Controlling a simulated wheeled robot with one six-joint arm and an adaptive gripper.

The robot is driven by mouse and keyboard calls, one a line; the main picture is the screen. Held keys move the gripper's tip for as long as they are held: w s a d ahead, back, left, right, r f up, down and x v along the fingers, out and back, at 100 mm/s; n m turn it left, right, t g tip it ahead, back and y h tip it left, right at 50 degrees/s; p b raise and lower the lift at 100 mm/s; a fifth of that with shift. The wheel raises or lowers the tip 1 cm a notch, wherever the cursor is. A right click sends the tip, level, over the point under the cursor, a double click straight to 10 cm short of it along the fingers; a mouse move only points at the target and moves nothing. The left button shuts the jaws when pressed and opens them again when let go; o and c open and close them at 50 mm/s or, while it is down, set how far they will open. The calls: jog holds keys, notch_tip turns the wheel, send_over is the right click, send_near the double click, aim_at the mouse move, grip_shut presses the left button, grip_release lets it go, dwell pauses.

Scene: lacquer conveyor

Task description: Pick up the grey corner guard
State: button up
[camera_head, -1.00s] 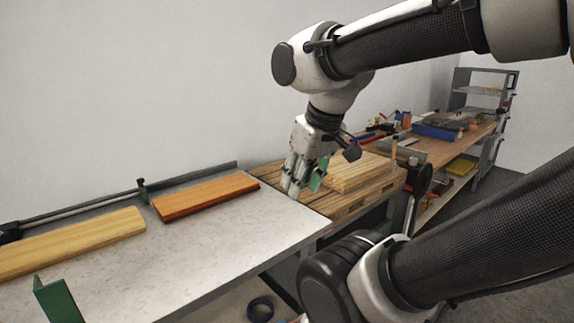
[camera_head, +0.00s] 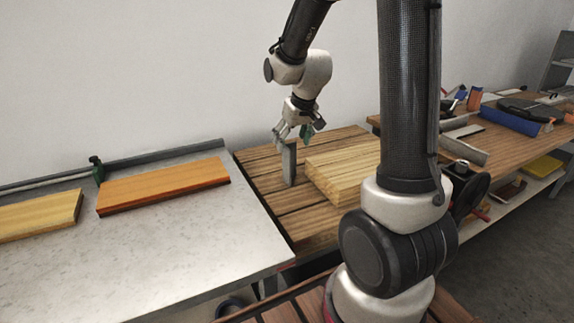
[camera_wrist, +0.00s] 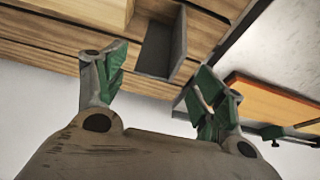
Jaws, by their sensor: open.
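The grey corner guard (camera_head: 289,165) stands upright on the slatted wooden pallet (camera_head: 262,180), left of a stack of light boards. My gripper (camera_head: 294,134) is open and points down at the guard's upper end. In the wrist view the green-padded fingers of my gripper (camera_wrist: 160,68) are spread apart, with the L-shaped guard (camera_wrist: 156,50) showing between and beyond them. I cannot tell whether a finger touches it.
The board stack (camera_head: 342,172) lies close to the right of the guard. A grey-topped conveyor table (camera_head: 190,250) at left carries an orange-brown board (camera_head: 165,184) and a yellow board (camera_head: 40,214). A workbench (camera_head: 510,150) with tools stands at right.

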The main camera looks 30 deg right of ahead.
aim_at(293, 164)
jog(key=x, duration=0.7)
jog(key=shift+d+f, duration=0.25)
jog(key=shift+f, duration=0.05)
jog(key=c, duration=1.1)
